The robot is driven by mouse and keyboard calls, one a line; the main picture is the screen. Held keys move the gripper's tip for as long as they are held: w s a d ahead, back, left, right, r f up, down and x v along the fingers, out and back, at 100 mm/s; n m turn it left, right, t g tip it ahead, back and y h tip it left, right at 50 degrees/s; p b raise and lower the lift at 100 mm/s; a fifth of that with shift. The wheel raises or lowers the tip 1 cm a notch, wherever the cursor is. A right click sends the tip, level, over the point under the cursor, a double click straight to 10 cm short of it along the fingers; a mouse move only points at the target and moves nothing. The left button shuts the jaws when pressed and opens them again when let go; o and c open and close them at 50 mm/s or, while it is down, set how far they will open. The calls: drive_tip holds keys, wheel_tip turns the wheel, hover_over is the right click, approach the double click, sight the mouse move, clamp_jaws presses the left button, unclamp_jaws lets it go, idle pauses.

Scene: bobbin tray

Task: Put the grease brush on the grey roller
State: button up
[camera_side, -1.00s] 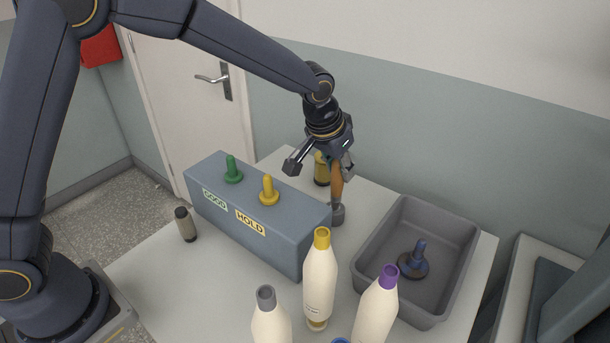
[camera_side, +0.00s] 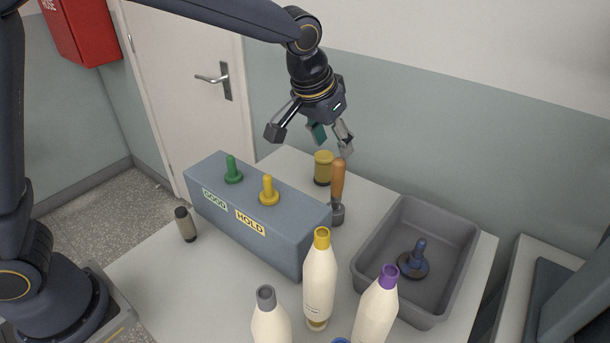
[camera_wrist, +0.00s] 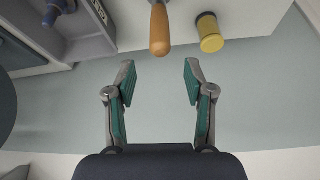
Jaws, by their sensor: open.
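The grease brush, with an orange wooden handle (camera_side: 338,180), stands nearly upright beside the right end of the blue-grey block. Its lower end meets a grey rounded piece (camera_side: 337,213), apparently the grey roller; I cannot tell exactly how they touch. The handle also shows at the top of the wrist view (camera_wrist: 160,30), where the lower end is out of frame. My gripper (camera_side: 312,142) is open and empty, above and apart from the handle. Its fingers (camera_wrist: 158,68) show wide apart in the wrist view.
A yellow roller (camera_side: 323,168) stands behind the brush. The block (camera_side: 270,228) carries green and yellow pegs. A grey bin (camera_side: 372,238) at right holds a blue-handled item (camera_side: 417,260). Several bottles (camera_side: 320,275) stand in front.

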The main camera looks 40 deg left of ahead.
drive_tip(key=s+a+r+n, duration=0.1)
drive_tip(key=s+a+r, duration=0.7)
drive_tip(key=s+a, duration=0.35)
drive_tip(key=s+a+f, duration=0.2)
drive_tip(key=s, duration=0.5)
drive_tip(key=s+a+f+t, duration=0.1)
drive_tip(key=s+a+f, duration=0.1)
drive_tip(key=s, duration=0.5)
drive_tip(key=shift+s+a+n+y, duration=0.3)
drive_tip(key=shift+s+a, duration=0.1)
drive_tip(key=shift+a, duration=0.2)
